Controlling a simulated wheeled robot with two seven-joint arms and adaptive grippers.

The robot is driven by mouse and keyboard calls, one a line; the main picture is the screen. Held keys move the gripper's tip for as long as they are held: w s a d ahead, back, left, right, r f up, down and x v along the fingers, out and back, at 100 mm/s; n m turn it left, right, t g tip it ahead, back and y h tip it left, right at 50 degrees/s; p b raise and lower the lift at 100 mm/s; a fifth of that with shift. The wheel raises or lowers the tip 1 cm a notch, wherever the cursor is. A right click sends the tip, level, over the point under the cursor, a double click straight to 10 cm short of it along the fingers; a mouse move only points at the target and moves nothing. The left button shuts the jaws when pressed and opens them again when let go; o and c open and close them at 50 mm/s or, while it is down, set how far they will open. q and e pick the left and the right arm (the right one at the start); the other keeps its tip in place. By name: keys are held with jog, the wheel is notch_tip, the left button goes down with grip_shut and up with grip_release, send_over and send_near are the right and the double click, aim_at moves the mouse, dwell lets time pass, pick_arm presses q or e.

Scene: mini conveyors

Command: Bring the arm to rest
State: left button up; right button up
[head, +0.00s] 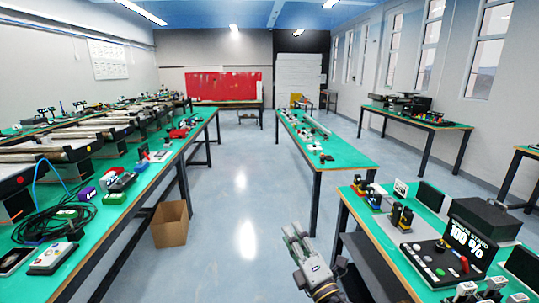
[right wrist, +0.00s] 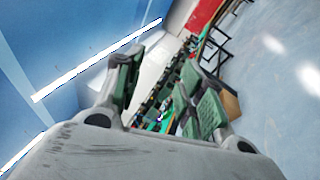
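My right gripper (head: 295,236) shows at the bottom centre of the head view, above the open floor and left of the near right bench. In the right wrist view its two green-padded fingers (right wrist: 160,85) stand apart with nothing between them. The gripper points up and away, with ceiling, benches and floor behind it. My left gripper is not in the head view.
A long green bench (head: 150,175) with mini conveyors (head: 40,150) and cables runs along the left. A cardboard box (head: 170,224) stands on the floor by it. A middle bench (head: 345,150) and a near right bench (head: 400,255) carry equipment. The aisle floor (head: 240,200) is clear.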

jog(key=s+d+f+m+g+h, duration=0.25)
jog(key=d+f+m+h, duration=0.25)
jog(key=d+f+m, duration=0.25)
jog(key=s+d+f+m+g+h, duration=0.25)
jog(key=d+f+m+h, duration=0.3)
jog(key=m, duration=0.35)
jog(key=s+d+f+m+g+y, duration=0.1)
jog(key=s+f+m+g, duration=0.2)
jog(key=s+f+g, duration=0.55)
jog(key=s+d+f+m+g+y, duration=0.2)
jog(key=s+f+m+g, duration=0.3)
jog(key=s, duration=0.6)
notch_tip(320, 180, down, 32)
jog(key=s+d+n+t+p, duration=0.1)
jog(key=s+d+n, duration=0.1)
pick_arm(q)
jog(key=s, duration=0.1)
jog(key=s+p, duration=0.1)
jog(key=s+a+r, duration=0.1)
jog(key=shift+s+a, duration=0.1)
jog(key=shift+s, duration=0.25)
pick_arm(e)
jog(key=s+d+f, duration=0.4)
jog(key=s+f, duration=0.5)
jog(key=s, duration=0.1)
jog(key=s+d+f+h, duration=0.1)
jog(key=s+d+f, duration=0.3)
jog(key=s+f, duration=0.5)
jog(key=shift+s+g, duration=0.35)
jog(key=shift+s, duration=0.25)
